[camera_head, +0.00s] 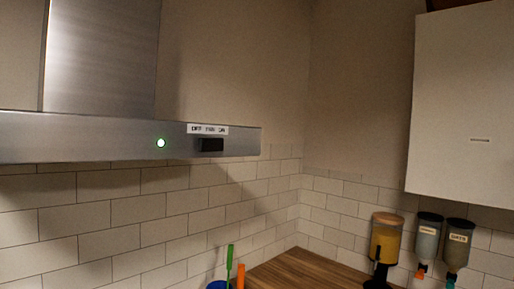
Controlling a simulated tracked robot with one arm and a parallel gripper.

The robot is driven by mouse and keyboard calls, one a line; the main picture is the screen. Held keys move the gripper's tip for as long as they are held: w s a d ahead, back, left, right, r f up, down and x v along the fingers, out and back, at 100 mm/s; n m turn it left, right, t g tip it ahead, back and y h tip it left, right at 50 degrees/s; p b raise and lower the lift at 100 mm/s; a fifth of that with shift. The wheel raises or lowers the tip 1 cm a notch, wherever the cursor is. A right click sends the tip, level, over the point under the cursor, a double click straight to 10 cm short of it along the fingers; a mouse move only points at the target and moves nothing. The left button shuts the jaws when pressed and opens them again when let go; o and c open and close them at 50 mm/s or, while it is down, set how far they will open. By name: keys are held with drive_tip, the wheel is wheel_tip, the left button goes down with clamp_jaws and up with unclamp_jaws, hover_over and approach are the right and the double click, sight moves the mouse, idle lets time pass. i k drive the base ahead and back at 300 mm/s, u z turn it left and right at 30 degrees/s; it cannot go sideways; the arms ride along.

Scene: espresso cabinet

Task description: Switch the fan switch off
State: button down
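A steel extractor hood (90,136) runs along the left wall, with its flue (103,55) rising above it. On the front edge of the hood is a small round light (161,143), glowing green-white. To the right of it sits a dark rectangular switch (210,145) under a white label (208,129) whose print is too small to read surely. Which way the switch is set cannot be told. My gripper does not show in this view.
A wooden counter (297,268) fills the corner below. A blue cup (219,285) with green and orange handles stands at its left. Several dispensers, one with yellow contents (385,238), hang at the right below a white wall cabinet (463,110). The space before the hood is clear.

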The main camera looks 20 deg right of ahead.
sight(205, 145)
drive_tip(key=z, duration=0.2)
drive_tip(key=i, duration=1)
drive_tip(key=u, duration=0.05)
